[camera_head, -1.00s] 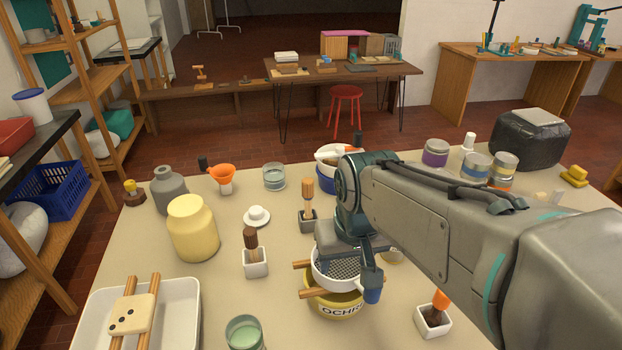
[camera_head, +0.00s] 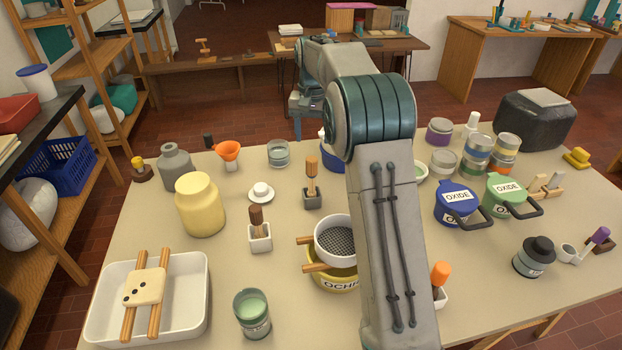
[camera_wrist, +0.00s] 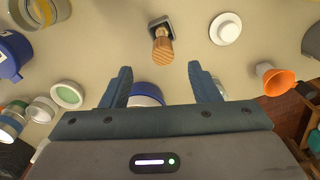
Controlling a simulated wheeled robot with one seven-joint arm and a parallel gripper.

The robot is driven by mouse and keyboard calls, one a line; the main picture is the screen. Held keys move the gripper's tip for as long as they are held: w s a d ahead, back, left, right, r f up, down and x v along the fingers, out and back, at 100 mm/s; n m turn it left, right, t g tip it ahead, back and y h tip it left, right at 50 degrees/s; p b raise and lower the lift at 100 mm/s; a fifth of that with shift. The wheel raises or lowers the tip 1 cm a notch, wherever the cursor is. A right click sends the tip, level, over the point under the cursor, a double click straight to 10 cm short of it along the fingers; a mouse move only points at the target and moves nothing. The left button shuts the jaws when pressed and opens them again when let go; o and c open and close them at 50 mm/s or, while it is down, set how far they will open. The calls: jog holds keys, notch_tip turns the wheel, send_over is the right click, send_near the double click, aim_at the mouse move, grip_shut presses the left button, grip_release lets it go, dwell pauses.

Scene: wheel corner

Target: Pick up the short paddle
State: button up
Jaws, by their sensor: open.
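I cannot tell which tool is the short paddle. A light wooden handle (camera_head: 312,168) stands upright in a small grey holder (camera_head: 312,199); in the wrist view the handle (camera_wrist: 163,50) points toward my gripper. A brown handle (camera_head: 257,217) stands in a white holder (camera_head: 260,240) nearer the front. An orange handle (camera_head: 440,272) is partly hidden by my arm, and a purple handle (camera_head: 600,235) is at the right. My gripper (camera_wrist: 162,84) is open and empty, with its fingers apart below the light wooden handle in the wrist picture. In the head view it is beyond the table's far edge.
A sieve (camera_head: 336,238) rests on a yellow ochre pot (camera_head: 335,280). A yellow jar (camera_head: 200,205), grey bottle (camera_head: 174,167), orange funnel (camera_head: 228,150) and white tray (camera_head: 195,300) are at left. Blue (camera_head: 456,204) and green (camera_head: 504,194) oxide pots stand at right.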

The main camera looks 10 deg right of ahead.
aim_at(311, 159)
jog(key=shift+w+f, duration=0.55)
jog(key=shift+w, duration=0.15)
notch_tip(311, 159, down, 8)
jog(key=shift+f+p, duration=0.2)
jog(key=shift+p, duration=0.1)
jog(key=shift+f+p, duration=0.65)
jog(key=shift+f, duration=2)
jog(key=c, duration=1.1)
